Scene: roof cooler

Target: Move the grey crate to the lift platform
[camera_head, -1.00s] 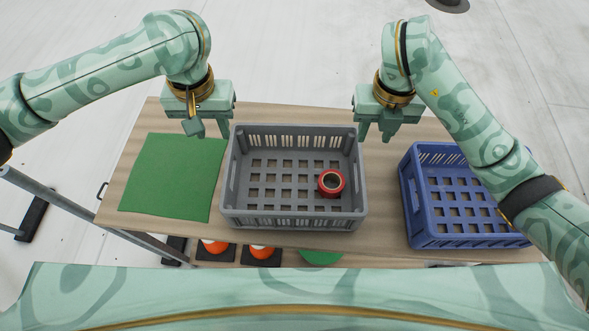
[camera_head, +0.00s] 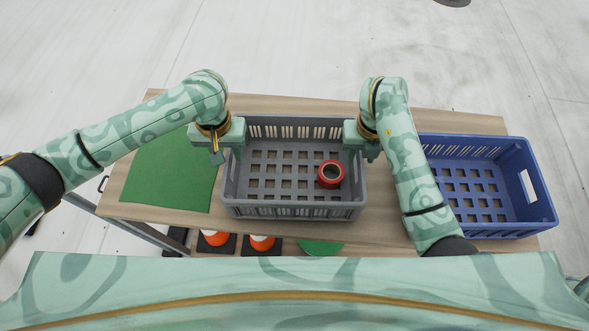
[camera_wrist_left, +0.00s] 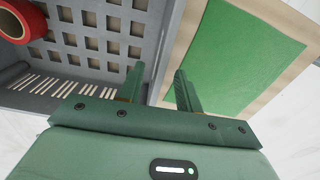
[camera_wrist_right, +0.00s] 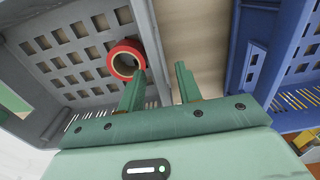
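The grey crate (camera_head: 293,211) stands upright on the wooden table, with a red tape roll (camera_head: 331,174) inside. My left gripper (camera_head: 217,153) is at its left wall and my right gripper (camera_head: 370,153) is at its right wall. In the left wrist view the left gripper's fingers (camera_wrist_left: 160,88) are apart, with the crate wall (camera_wrist_left: 168,45) between them. In the right wrist view the right gripper's fingers (camera_wrist_right: 160,85) are apart, with the crate's wall (camera_wrist_right: 150,45) running between them. Whether the fingers touch the crate cannot be told. I cannot identify a lift platform.
A green mat (camera_head: 165,180) lies on the table left of the crate. An empty blue crate (camera_head: 480,232) stands to the right. Orange cones (camera_head: 262,242) and a green disc (camera_head: 320,247) show below the table's near edge. Pale floor surrounds the table.

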